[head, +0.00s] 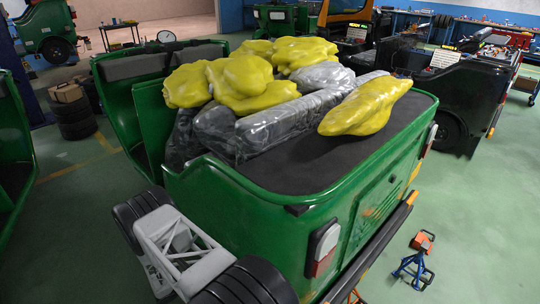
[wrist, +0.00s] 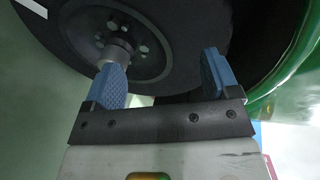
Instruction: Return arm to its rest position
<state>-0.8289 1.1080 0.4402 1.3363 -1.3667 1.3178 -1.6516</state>
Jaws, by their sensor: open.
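My gripper (wrist: 162,76) shows in the wrist view with its two blue pads wide apart. It is open and empty. A dark wheel (wrist: 175,40) with a round hub (wrist: 115,52) is just beyond the fingers. The left finger overlaps the hub in the picture, and I cannot tell whether they touch. I cannot make out my gripper in the head view. A green rickshaw (head: 270,225) fills the middle of the head view. Yellow bundles (head: 365,104) and grey wrapped bundles (head: 295,125) lie on its dark top.
A blue stand (head: 412,270) and an orange tool (head: 422,241) are on the floor at right. A black vehicle (head: 455,90) stands behind at right. Stacked tyres (head: 73,117) stand at left. The green floor (head: 480,220) at right is mostly clear.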

